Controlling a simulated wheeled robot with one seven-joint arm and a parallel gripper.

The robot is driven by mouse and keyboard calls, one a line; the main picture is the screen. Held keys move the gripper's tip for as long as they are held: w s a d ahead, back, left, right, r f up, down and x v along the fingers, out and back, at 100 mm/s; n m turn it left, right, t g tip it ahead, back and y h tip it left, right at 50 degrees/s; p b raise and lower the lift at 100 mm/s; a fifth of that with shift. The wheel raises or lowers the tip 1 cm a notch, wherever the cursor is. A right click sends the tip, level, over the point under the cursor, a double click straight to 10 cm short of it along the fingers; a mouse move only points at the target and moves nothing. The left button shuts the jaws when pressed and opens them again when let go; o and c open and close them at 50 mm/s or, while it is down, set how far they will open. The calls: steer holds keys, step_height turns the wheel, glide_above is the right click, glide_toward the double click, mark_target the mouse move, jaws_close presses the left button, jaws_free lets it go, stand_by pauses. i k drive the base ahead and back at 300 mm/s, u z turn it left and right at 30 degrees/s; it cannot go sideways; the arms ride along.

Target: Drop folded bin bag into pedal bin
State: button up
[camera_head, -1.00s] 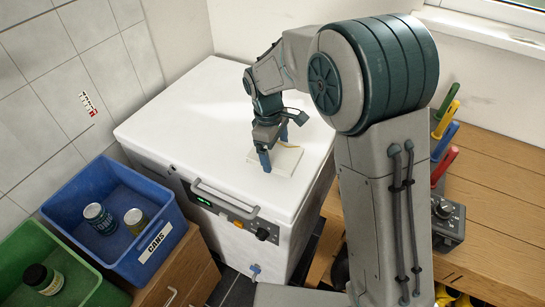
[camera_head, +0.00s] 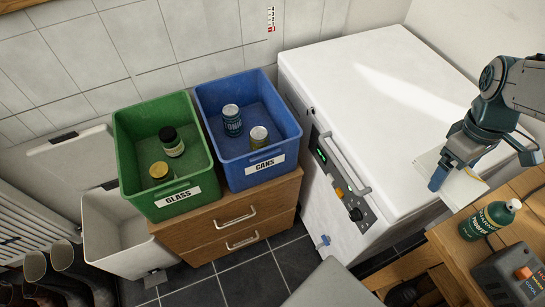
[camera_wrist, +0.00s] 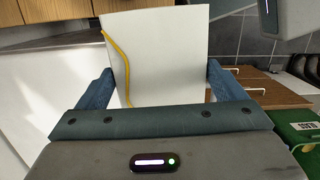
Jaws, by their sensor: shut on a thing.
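The folded bin bag (camera_head: 464,190) is a flat white square. A yellow drawstring curves along it in the wrist view (camera_wrist: 158,50). My gripper (camera_head: 455,177) is shut on the bag, with blue fingers on its two sides in the wrist view (camera_wrist: 162,88). It holds the bag near the right edge of the white chest. The pedal bin (camera_head: 118,240) stands on the floor at the left of the head view, pale, its lid (camera_head: 75,158) raised against the wall. Its visible inside looks empty. Its lower front shows a grey pedal (camera_head: 155,279).
A green glass crate (camera_head: 133,158) and a blue cans crate (camera_head: 215,110) stand on a wooden drawer unit (camera_head: 235,222) between bin and chest (camera_head: 375,85). Boots (camera_head: 75,265) stand before the bin. A green bottle (camera_head: 490,220) stands on the wooden bench at right.

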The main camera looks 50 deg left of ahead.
mark_target(151, 237)
steer(key=u, duration=3.25)
steer(key=k, duration=0.15)
steer(key=u, duration=0.1)
